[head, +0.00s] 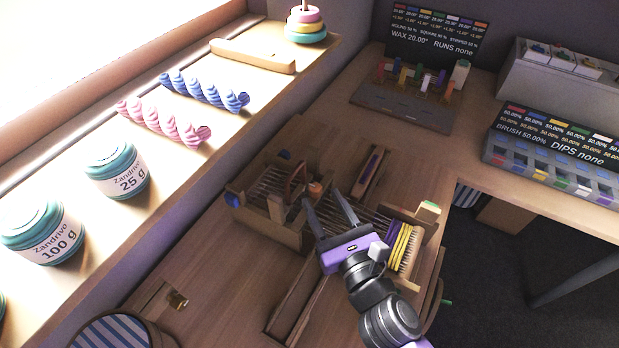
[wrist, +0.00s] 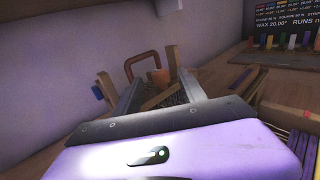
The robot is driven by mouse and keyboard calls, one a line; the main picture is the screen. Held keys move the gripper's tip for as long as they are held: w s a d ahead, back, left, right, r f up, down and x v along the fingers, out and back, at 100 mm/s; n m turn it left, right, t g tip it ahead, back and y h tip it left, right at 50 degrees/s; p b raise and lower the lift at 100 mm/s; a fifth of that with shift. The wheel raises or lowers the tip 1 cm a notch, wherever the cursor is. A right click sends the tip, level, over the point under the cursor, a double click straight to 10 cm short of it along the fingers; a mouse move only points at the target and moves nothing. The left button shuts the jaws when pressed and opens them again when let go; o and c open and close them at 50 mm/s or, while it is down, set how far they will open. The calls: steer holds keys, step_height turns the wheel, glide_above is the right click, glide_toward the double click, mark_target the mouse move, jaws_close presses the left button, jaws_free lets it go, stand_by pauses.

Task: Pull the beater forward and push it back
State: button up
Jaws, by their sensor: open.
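A small wooden loom (head: 262,232) with stretched threads lies on the desk in the middle of the head view. What looks like its beater is a crosspiece with an arched brown handle (head: 291,172) at the loom's left part. The handle also shows ahead in the wrist view (wrist: 128,66), with an upright wooden post (wrist: 172,60) to its right. My gripper (head: 320,195) is open above the threads, to the right of the handle, with its fingers pointing toward it. My gripper hides part of the loom's middle.
Yellow and purple strands (head: 400,246) wrap the loom's right end. A narrow wooden tray (head: 369,174) lies behind the loom. A ledge at left holds jars (head: 117,170) and twisted skeins (head: 205,90). A peg rack (head: 405,104) stands at the back.

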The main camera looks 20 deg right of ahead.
steer(key=shift+w+d+p, duration=0.15)
steer(key=shift+w+p, duration=0.7)
steer(key=shift+w, duration=3.1)
jaws_close()
